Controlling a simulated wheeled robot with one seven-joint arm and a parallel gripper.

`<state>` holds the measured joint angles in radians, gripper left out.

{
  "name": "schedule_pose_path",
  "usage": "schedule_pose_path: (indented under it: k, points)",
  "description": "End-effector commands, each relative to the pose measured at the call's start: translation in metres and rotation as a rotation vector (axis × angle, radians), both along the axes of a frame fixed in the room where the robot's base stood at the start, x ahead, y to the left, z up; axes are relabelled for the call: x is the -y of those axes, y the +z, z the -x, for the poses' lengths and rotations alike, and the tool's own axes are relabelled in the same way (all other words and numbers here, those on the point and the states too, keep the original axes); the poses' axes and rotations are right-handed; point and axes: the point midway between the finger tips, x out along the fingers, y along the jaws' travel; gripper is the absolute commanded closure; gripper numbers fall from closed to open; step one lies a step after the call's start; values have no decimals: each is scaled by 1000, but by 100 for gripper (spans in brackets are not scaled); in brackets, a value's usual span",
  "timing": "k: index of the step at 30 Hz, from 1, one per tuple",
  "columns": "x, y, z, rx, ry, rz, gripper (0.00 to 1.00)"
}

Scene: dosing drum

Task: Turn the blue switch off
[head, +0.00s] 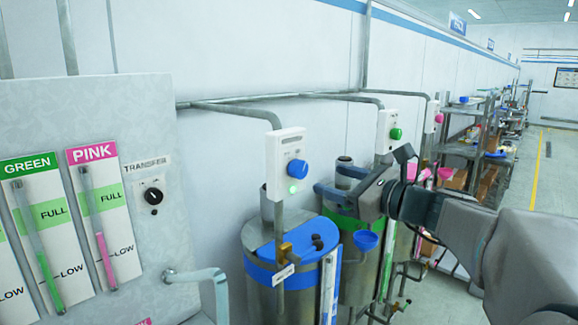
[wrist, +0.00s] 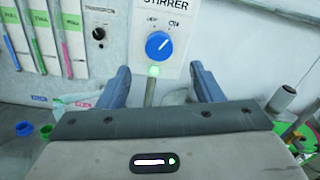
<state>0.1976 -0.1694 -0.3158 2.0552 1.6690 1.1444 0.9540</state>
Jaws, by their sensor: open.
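The blue switch (head: 297,169) is a round knob on a white wall box above the blue-lidded drum, with a lit green lamp (head: 293,188) below it. In the wrist view the blue switch (wrist: 159,45) sits under the word STIRRER, its white pointer line tilted toward the upper right. The lit green lamp (wrist: 153,71) shows below it. My gripper (wrist: 160,80) is open and empty, its two blue fingers spread on either side below the switch, apart from it. In the head view my gripper (head: 335,195) reaches in from the right, near the drums.
A panel (head: 120,130) with level gauges and a black transfer knob (head: 153,196) stands at the left. Boxes with a green knob (head: 395,133) and a pink knob (head: 439,118) are farther along the wall. The blue-lidded drum (head: 262,275) stands below the blue switch.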

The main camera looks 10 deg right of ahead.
Motion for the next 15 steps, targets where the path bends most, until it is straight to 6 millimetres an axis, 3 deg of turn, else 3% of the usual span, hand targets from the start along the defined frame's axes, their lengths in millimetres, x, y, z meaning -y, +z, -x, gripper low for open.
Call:
schedule_pose_path:
  k: [7,15]
  points:
    - [-32,2,-42,-4,4,0,41]
    - [-48,1,-65,1,3,2,41]
